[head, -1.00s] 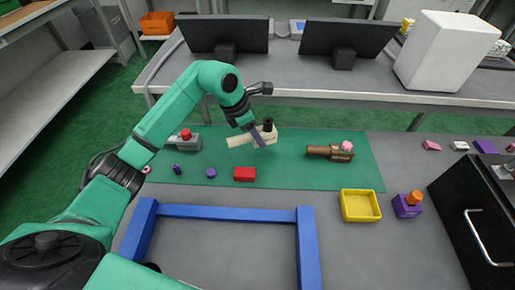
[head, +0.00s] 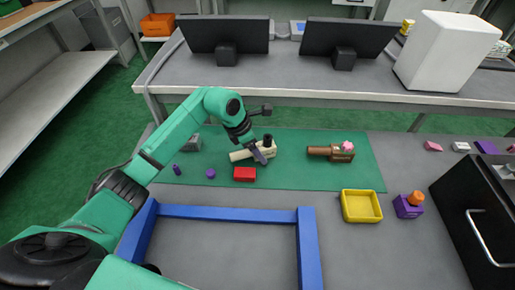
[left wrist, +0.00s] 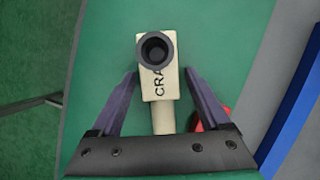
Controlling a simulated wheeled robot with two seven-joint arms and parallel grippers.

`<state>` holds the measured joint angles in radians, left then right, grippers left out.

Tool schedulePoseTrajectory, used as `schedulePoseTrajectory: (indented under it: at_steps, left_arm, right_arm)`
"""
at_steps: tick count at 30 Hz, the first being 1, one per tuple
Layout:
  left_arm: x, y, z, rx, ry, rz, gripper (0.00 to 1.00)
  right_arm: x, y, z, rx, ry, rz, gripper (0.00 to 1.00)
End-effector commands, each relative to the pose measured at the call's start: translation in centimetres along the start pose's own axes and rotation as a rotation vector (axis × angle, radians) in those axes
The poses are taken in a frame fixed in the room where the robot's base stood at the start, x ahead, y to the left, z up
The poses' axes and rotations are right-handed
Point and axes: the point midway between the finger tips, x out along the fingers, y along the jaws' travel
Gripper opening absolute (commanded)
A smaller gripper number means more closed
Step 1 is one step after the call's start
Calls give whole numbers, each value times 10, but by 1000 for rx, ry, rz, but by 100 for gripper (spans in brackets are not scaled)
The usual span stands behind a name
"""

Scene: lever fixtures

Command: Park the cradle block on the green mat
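The cradle block (head: 239,155) is a cream block with a handle and a black round cup on top. It appears to lie on the green mat (head: 310,176), left of the mat's middle. In the left wrist view the fingers of my left gripper (left wrist: 161,72) are spread on both sides of the block, with gaps between. My right gripper is not in view.
A red block (head: 244,174) lies close in front of the cradle block. A brown handled piece (head: 318,150) with a pink top lies to the right on the mat. A blue frame (head: 230,212), a yellow tray (head: 361,220) and a purple block (head: 406,208) stand nearer.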

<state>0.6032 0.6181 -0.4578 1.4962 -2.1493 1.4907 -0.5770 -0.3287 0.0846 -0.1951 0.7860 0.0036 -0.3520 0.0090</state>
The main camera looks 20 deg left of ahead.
Motion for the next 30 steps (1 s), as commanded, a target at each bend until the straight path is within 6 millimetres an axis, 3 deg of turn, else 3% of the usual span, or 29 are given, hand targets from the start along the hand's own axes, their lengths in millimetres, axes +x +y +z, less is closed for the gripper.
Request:
schedulePoseTrajectory:
  at_steps: [8,18,21,30]
  left_arm:
    - [-10,1,2,1,-2,3,80]
    - [-99,1,1,0,0,6,80]
    - [-115,1,2,1,-1,3,80]
    - [-123,0,1,0,0,0,80]
  right_arm:
    - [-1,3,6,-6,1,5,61]
    - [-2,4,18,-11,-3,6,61]
    - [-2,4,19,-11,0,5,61]
    - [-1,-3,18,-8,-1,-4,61]
